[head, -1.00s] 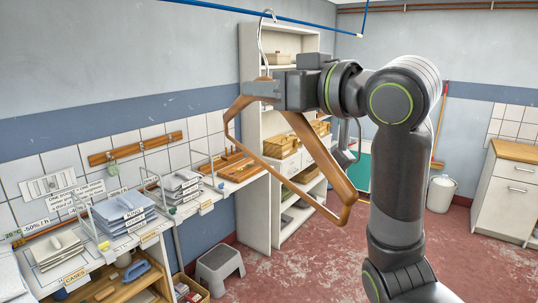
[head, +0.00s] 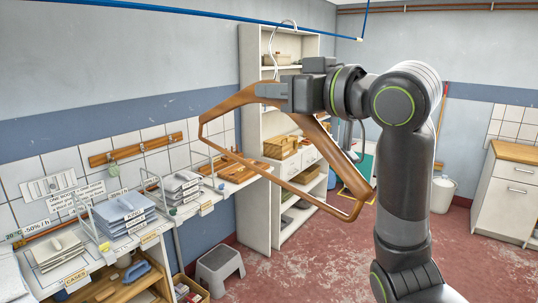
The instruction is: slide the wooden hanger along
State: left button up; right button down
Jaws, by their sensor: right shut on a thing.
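The wooden hanger (head: 232,102) hangs in the middle of the head view, with its broad shoulders on top and a thinner bar below. My right gripper (head: 271,90) is shut on its upper middle, just below the metal hook. The hook rises to the blue rail (head: 200,17), and its top shows at the rail's line. The gripper covers part of the hanger's centre. The hanger's right end comes close to my right arm in the picture. My left gripper is not in view.
A white shelf unit (head: 257,215) with baskets stands behind the hanger. A shelf with folded linen (head: 124,207) runs along the left wall. A grey step stool (head: 219,265) stands on the red floor. A white bin (head: 441,194) and a cabinet (head: 512,195) are at right.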

jog(key=w+d, duration=0.1)
jog(key=w+d+p, duration=0.1)
jog(key=w, duration=0.1)
jog(key=shift+w+d+r, duration=0.1)
jog(key=shift+w+d, duration=0.2)
jog(key=shift+d, duration=0.05)
dwell(0.5)
jog(key=w+d, duration=0.3)
jog(key=w, duration=0.2)
jog(key=shift+d+r, duration=0.25)
dwell(0.4)
jog(key=w+d, duration=0.3)
jog(key=w, duration=0.1)
jog(key=shift+w+d+r, duration=0.2)
jog(key=shift+w+d, duration=0.1)
jog(key=shift+w, duration=0.1)
dwell(0.6)
